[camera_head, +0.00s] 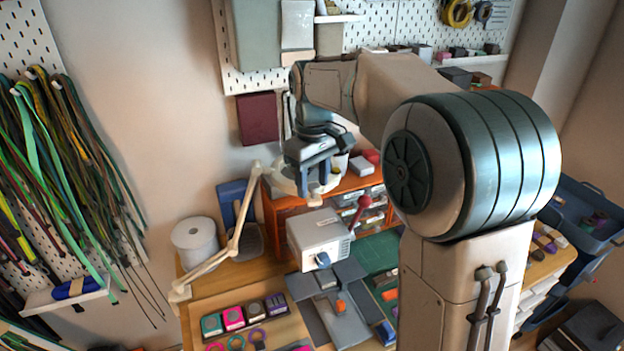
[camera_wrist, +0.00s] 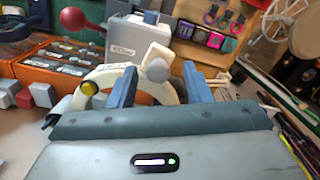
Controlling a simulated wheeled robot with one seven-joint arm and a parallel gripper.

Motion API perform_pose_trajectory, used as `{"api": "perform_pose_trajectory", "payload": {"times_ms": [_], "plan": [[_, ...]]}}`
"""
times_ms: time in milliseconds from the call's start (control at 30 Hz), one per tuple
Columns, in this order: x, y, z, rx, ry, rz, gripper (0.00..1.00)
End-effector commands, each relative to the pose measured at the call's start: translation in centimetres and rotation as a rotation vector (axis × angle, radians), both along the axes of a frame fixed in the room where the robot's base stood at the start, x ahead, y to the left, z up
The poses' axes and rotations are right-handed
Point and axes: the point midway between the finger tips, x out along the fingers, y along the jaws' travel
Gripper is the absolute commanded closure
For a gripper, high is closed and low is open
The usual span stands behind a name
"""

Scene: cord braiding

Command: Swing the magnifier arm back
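The magnifier arm (camera_head: 240,222) is a cream jointed arm that rises from the left front corner of the bench. Its pale round head (camera_head: 283,183) is in front of the orange drawer unit, partly hidden by my gripper. In the wrist view the magnifier head (camera_wrist: 108,78) is a cream ring with a yellow knob, a cream block and a grey round knob. My gripper (camera_head: 314,188) points down over this head. In the wrist view the fingers of my gripper (camera_wrist: 160,70) are apart, with the block and grey knob showing between them. I cannot tell whether they touch.
An orange drawer unit (camera_head: 280,212) stands at the back of the bench. In front of it is a grey box machine (camera_head: 318,236) with a red-ball lever (camera_head: 364,202). A white spool (camera_head: 195,243) stands left of the magnifier arm. Cords (camera_head: 60,160) hang on the left wall.

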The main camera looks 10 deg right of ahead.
Motion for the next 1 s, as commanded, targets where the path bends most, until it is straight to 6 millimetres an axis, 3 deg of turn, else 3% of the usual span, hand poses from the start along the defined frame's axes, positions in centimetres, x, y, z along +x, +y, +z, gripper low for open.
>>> {"api": "perform_pose_trajectory", "payload": {"times_ms": [267, 700, 1000], "plan": [[0.0, 0.0, 1.0, -0.002, -0.001, 0.0, 0.55], [0.1, 0.1, 9.7, 0.0, -0.003, 0.003, 0.55], [0.0, 0.1, 13.3, -0.001, -0.001, 0.003, 0.55]]}}
